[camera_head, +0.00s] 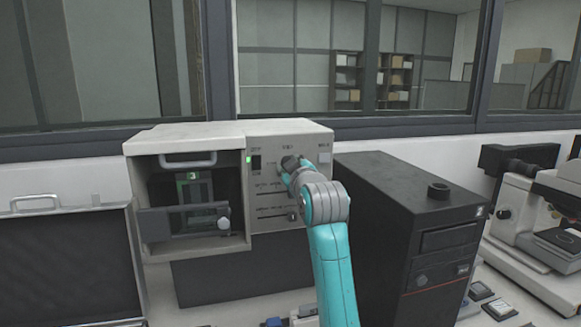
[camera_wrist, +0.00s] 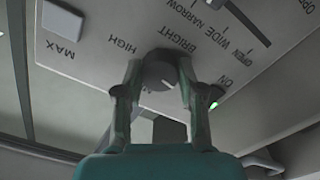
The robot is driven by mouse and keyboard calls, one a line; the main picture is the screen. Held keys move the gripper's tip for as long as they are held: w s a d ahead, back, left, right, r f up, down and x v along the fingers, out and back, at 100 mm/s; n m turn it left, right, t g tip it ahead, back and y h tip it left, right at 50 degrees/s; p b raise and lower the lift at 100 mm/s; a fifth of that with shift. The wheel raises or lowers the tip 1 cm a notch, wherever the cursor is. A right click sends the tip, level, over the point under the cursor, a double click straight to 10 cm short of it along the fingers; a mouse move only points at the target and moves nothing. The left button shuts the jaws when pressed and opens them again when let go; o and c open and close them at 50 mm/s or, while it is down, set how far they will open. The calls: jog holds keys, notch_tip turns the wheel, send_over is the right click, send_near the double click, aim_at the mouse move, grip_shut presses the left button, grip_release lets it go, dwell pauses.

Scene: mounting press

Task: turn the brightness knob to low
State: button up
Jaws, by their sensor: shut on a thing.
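The brightness knob (camera_wrist: 160,76) is a dark round dial on the light panel, under the printed word BRIGHT in the upside-down wrist view. A pale pointer line shows on its face. My gripper (camera_wrist: 160,66) has one finger on each side of the knob and is shut on it. The word HIGH is printed to the left of the knob; I cannot read a LOW label. In the head view my gripper (camera_head: 292,165) is at the upper middle of the front panel (camera_head: 262,198), and it mostly covers the knob there.
A green light (camera_head: 249,159) glows beside a black switch (camera_head: 256,162) left of my gripper. A pale square button (camera_head: 324,157) is to its right. Slider slots lie below. A black computer tower (camera_head: 400,215) stands close right of my arm. An open bay (camera_head: 188,200) is left.

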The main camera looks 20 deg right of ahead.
jog(key=o, duration=1.1)
jog(key=shift+o, duration=0.2)
jog(key=s, duration=1.2)
jog(key=shift+f, duration=0.1)
